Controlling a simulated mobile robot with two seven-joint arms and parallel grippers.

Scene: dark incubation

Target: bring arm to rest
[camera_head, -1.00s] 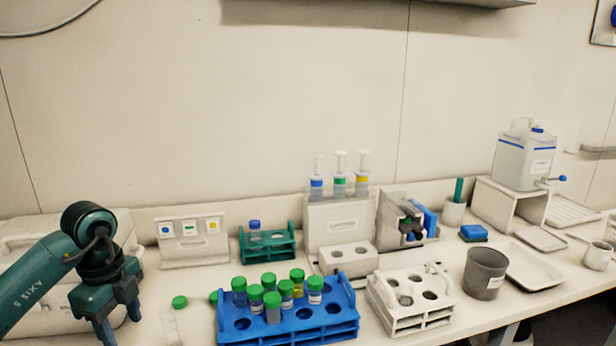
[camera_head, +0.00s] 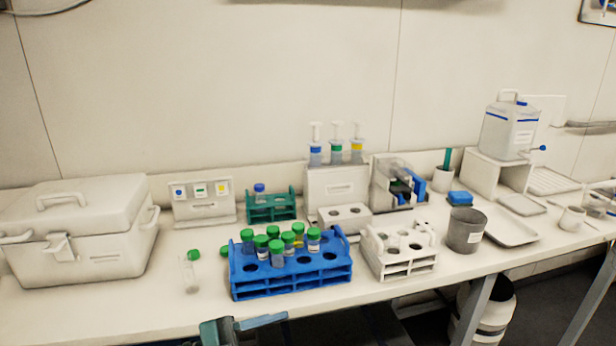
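Part of my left gripper (camera_head: 244,327) shows at the bottom edge, low in front of the bench and below the blue rack. Its teal body and a blue-grey finger are visible; the rest is cut off by the frame, so I cannot tell whether it is open or shut. No held object shows at it. My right gripper is not in view.
A blue rack (camera_head: 290,283) with several green-capped vials stands near the bench's front edge. A clear vial (camera_head: 190,276) stands to its left, near a white cool box (camera_head: 75,235). A white rack (camera_head: 400,262) and grey beaker (camera_head: 464,231) stand to the right.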

